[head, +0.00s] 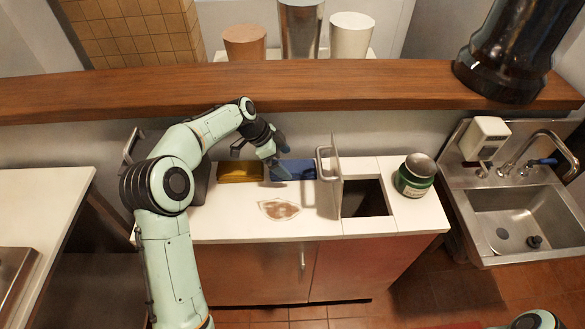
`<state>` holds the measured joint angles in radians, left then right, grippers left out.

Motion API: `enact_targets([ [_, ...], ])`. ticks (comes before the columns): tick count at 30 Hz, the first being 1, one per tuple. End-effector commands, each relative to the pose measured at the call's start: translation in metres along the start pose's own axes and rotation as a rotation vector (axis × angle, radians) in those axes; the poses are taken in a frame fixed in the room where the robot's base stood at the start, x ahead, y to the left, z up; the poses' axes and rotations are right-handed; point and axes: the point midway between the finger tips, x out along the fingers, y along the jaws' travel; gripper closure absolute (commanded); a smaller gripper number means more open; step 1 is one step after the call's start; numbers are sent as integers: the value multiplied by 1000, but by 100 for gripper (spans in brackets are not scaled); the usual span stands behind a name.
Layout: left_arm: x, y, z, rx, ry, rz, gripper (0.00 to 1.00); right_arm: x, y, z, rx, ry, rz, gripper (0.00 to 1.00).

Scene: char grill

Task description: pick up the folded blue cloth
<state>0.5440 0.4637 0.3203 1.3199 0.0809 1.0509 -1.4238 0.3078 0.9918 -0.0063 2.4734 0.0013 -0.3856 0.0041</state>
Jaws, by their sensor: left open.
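The folded blue cloth (298,170) lies flat at the back of the white counter (240,222), just left of the raised lid. My left gripper (279,165) is at the cloth's left end, pointing down toward it. The gripper is open. It covers part of the cloth's left side, and I cannot tell whether the fingers touch it. My right gripper is not in view; only a bit of my right arm shows at the lower right.
A folded yellow cloth (240,171) lies left of the blue one. A brown stain (279,209) is in front. A raised panel with a handle (329,175) stands beside a square opening (366,198). A green jar (414,177) and a sink (520,215) are further right.

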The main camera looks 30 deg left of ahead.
Motion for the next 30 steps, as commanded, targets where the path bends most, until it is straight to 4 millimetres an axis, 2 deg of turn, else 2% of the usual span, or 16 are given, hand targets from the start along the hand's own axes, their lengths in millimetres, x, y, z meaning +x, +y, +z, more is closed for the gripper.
enact_targets([
  [6,29,-2,-4,1,0,1,0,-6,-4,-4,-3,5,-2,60],
  [15,34,-2,-3,0,0,-1,0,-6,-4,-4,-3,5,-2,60],
  [17,34,-2,-3,0,0,-1,20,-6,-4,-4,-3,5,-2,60],
  [18,34,-2,-3,0,0,-1,33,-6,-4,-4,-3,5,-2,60],
  [21,34,-2,-3,0,0,-1,59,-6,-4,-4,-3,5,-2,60],
  [30,33,-2,-3,0,0,-2,59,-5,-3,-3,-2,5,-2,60],
])
